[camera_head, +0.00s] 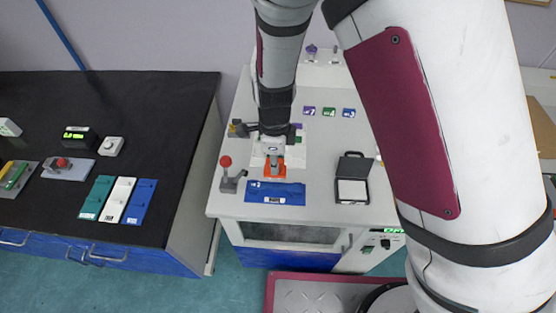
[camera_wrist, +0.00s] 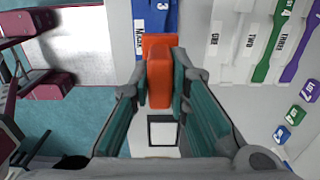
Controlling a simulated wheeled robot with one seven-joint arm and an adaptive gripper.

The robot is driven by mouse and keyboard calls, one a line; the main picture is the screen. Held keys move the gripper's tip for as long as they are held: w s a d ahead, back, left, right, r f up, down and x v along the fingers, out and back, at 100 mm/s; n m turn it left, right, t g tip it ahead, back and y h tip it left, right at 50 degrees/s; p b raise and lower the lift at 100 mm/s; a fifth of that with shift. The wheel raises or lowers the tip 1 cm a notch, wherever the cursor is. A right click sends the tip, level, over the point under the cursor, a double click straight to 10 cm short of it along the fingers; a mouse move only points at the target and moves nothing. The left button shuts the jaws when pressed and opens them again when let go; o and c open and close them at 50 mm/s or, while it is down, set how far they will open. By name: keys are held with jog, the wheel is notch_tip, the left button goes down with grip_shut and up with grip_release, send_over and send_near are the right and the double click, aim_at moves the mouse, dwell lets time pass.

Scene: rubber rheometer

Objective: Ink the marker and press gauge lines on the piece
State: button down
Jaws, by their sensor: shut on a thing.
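My gripper (camera_head: 272,150) is shut on an orange block-shaped marker (camera_wrist: 159,80), which also shows in the head view (camera_head: 271,168). The marker is just behind a blue tray (camera_head: 292,193) with a white label, on the white machine top. Whether it touches anything below is hidden. The blue tray also shows in the wrist view (camera_wrist: 155,15). An open black box with a pale pad (camera_head: 352,190), seemingly the ink pad, stands to the right; it shows between the fingers in the wrist view (camera_wrist: 162,133). Flat white (camera_wrist: 222,42), green (camera_wrist: 276,45) and purple (camera_wrist: 300,50) pieces lie beside my gripper.
A red-knobbed lever (camera_head: 227,172) stands left of the marker. Purple (camera_head: 309,111), green (camera_head: 329,112) and blue (camera_head: 348,113) labelled blocks sit behind. Teal, white and blue strips (camera_head: 118,199) lie on the black counter (camera_head: 180,110) at left. The machine top between tray and pad is clear.

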jog(key=shift+f, duration=0.1)
jog(key=shift+f+b, duration=0.4)
jog(key=shift+f, duration=2.5)
jog(key=shift+f, duration=0.6)
dwell(0.9)
jog(key=shift+r+p, duration=1.7)
jog(key=shift+r, duration=1.9)
